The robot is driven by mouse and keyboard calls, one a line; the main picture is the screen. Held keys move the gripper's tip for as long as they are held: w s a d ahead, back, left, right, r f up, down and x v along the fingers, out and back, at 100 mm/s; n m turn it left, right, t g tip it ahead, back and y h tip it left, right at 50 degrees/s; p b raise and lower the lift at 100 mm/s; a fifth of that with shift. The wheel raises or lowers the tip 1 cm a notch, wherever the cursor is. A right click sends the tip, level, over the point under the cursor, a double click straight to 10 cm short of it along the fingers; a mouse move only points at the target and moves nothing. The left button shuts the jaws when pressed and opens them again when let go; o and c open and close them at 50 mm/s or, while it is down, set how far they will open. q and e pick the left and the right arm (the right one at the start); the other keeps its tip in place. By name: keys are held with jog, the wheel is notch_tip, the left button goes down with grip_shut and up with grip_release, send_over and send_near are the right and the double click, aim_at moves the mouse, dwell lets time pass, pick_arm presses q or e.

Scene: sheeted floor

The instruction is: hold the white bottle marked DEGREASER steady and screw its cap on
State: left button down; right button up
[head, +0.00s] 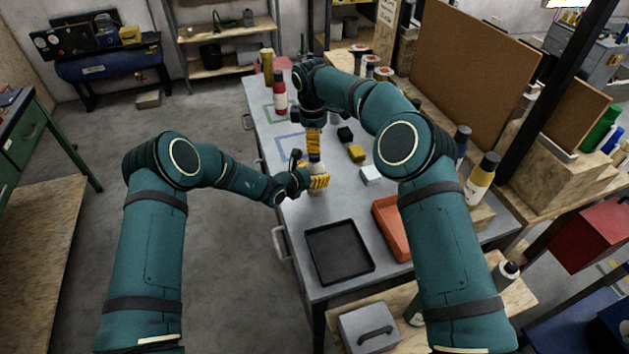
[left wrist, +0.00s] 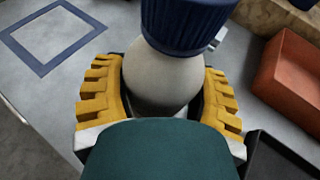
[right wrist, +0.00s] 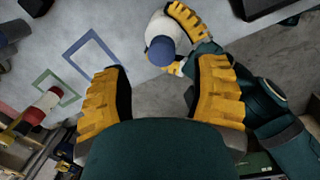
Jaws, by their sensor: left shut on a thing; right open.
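The white bottle (left wrist: 160,82) stands upright at the near left edge of the grey table, its marking not legible. A dark blue cap (left wrist: 190,25) sits on its top; I cannot tell how tightly. The cap also shows from above in the right wrist view (right wrist: 160,51). My left gripper (head: 317,181) is shut around the bottle's body, yellow fingers on both sides in the left wrist view (left wrist: 165,90). My right gripper (head: 314,143) points down just above the cap in the head view. Its fingers are spread and empty in the right wrist view (right wrist: 161,70).
A black tray (head: 340,276) and an orange bin (head: 381,218) are in front on the table. Yellow (head: 357,153), white (head: 371,175) and black (head: 345,134) blocks lie right of the bottle.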

jog(key=shift+w+d+f, duration=0.1)
jog(key=shift+f, duration=1.1)
jog(key=shift+w+d+f, duration=0.1)
jog(key=shift+f, duration=1.1)
grip_shut()
jog(key=shift+m, duration=1.2)
jog(key=shift+c, duration=1.5)
grip_release()
